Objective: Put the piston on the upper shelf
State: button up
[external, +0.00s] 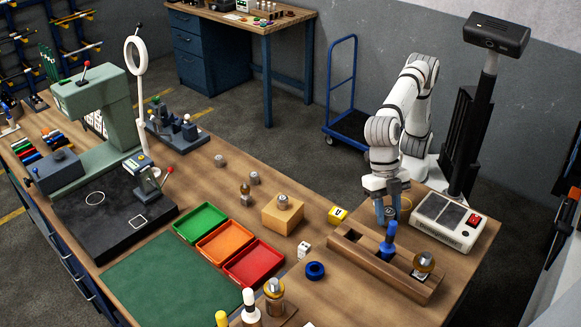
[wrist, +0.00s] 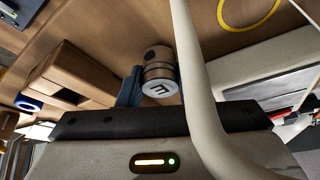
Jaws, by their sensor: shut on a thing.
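My gripper (external: 391,212) hangs above the back edge of the long wooden rack, fingers pointing down. In the wrist view it is shut on a short metal cylinder with dark bands and a mark on its end face, which looks like the piston (wrist: 159,72). One blue finger (wrist: 131,88) shows at its left; the other side is largely hidden by a pale curved tube. In the external view the fingers mostly hide the held piece. I cannot make out the upper shelf in either view.
A grey device with a red switch (external: 447,220) stands close at right. A wooden block (external: 282,216) bears another metal cylinder. Coloured trays (external: 226,242) lie further left.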

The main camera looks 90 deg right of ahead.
jog(key=shift+f, duration=0.35)
jog(key=shift+f, duration=0.15)
jog(key=o, duration=1)
jog(key=v, duration=1.2)
